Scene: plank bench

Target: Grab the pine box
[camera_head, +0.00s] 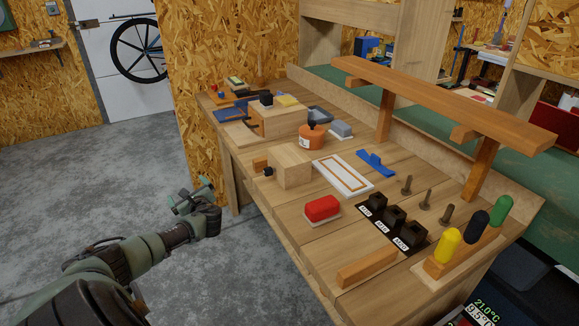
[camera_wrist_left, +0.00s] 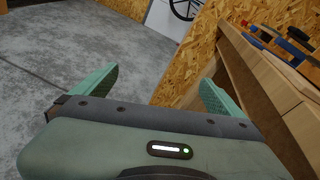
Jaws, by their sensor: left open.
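A pale wooden box (camera_head: 292,165) like pine stands on the plank bench, left of the middle, with a dark knob at its left side. A second, lower wooden box (camera_head: 281,121) stands farther back with small items on top; I cannot tell for sure which is the pine box. My left gripper (camera_head: 188,193) is open and empty, out over the floor to the left of the bench and apart from both boxes. Its two green fingers spread wide in the left wrist view (camera_wrist_left: 158,88), with nothing between them. My right gripper is not in view.
On the bench (camera_head: 318,240) are an orange pot (camera_head: 311,138), a white frame tray (camera_head: 343,177), a red block (camera_head: 322,208), black sockets (camera_head: 392,224) and a wooden bar (camera_head: 367,267). A raised shelf (camera_head: 445,100) spans the back. Concrete floor lies free at left.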

